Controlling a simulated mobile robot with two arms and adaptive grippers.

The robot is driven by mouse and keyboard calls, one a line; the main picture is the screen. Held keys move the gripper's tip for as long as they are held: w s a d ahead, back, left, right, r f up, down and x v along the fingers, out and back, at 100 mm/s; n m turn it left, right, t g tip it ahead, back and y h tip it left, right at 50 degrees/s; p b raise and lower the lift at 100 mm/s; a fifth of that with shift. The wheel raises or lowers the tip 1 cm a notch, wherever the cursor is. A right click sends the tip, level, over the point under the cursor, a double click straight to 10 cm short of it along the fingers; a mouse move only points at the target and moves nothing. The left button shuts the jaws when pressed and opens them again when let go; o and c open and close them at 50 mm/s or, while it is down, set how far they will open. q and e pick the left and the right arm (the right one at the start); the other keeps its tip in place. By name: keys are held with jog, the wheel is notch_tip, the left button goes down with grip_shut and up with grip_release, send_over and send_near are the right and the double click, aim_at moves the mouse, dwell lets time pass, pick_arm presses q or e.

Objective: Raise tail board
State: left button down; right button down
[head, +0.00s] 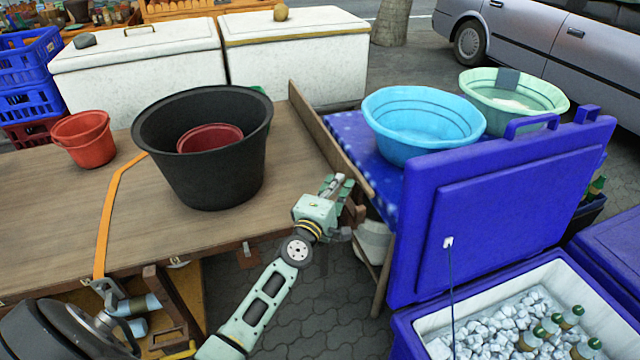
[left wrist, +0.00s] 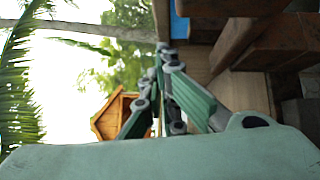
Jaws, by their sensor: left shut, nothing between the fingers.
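The tail board (head: 330,140) is a long narrow wooden board. In the head view it stands on edge along the right end of the wooden cart bed (head: 285,170). My left gripper (head: 342,184) is at the board's near end, close to brown wooden blocks at the cart's corner. Its fingers are shut with nothing between them. In the left wrist view the shut fingers (left wrist: 165,85) point up, with dark wooden beams (left wrist: 265,45) to their right. I cannot tell whether the fingers touch the board. My right gripper is not in view.
A black tub (head: 205,165) and a red bucket (head: 84,138) stand on the cart bed. Right of the board is a blue table with a blue basin (head: 423,120) and a green basin (head: 515,95). An open blue cooler lid (head: 500,210) rises at the right.

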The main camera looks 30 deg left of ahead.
pick_arm(q)
jog(key=shift+w+d+r, duration=0.15)
jog(key=shift+w+d, duration=0.1)
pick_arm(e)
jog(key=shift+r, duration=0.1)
pick_arm(q)
jog(key=shift+w+d, duration=0.1)
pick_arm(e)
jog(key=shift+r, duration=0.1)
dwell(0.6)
